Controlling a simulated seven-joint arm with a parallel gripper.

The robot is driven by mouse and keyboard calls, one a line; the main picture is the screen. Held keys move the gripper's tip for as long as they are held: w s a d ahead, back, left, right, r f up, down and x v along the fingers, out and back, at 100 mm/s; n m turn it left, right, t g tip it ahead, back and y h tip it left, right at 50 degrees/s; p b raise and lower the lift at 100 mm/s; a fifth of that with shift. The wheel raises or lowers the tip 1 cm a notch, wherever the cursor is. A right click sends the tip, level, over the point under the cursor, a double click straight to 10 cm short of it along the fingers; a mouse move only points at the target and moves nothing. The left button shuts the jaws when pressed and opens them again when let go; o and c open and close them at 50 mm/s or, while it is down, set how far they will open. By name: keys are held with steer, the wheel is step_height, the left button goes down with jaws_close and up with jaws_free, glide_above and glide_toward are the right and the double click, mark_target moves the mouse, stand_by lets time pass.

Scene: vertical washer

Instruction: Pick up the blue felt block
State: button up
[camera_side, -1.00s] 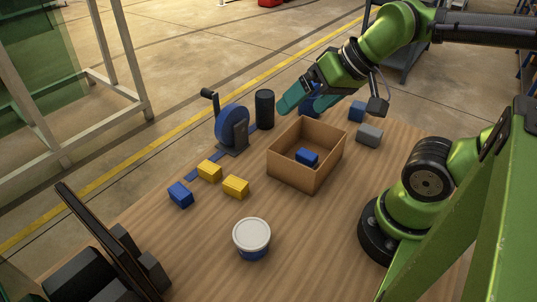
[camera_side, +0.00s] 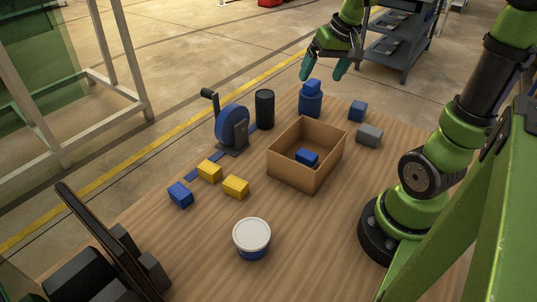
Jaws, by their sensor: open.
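Several blue blocks are in view, and I cannot tell from texture which is felt. One blue block (camera_side: 313,87) sits on top of a blue round container (camera_side: 310,104) at the back of the table. Another blue block (camera_side: 357,111) lies at the back right. A third blue block (camera_side: 307,157) is inside the cardboard box, and another blue block (camera_side: 180,194) lies at the left. My gripper (camera_side: 322,75) points down with its teal fingers spread, empty, close to the block on the container in the picture; the exact gap is unclear.
The open cardboard box (camera_side: 290,177) stands mid-table. Around it are a grey block (camera_side: 369,135), two yellow blocks (camera_side: 236,187), a black cylinder (camera_side: 264,110), a blue reel with a crank (camera_side: 232,128) and a white-lidded tub (camera_side: 252,237). The front right of the table is clear.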

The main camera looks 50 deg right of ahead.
steer(key=s+d+f+n+g, duration=0.1)
steer(key=d+f, duration=0.1)
steer(key=d, duration=0.7)
steer(key=s+d+f+n+g, duration=0.1)
steer(key=s+d+f+g, duration=0.1)
steer(key=d, duration=0.7)
steer(key=n, duration=0.6)
glide_above(359, 105)
steer(key=shift+g, duration=0.4)
step_height(359, 105, down, 16)
steer(key=shift+d+f, duration=0.1)
steer(key=shift+f, duration=0.05)
steer(key=shift+c, duration=0.3)
steer(key=c, duration=1)
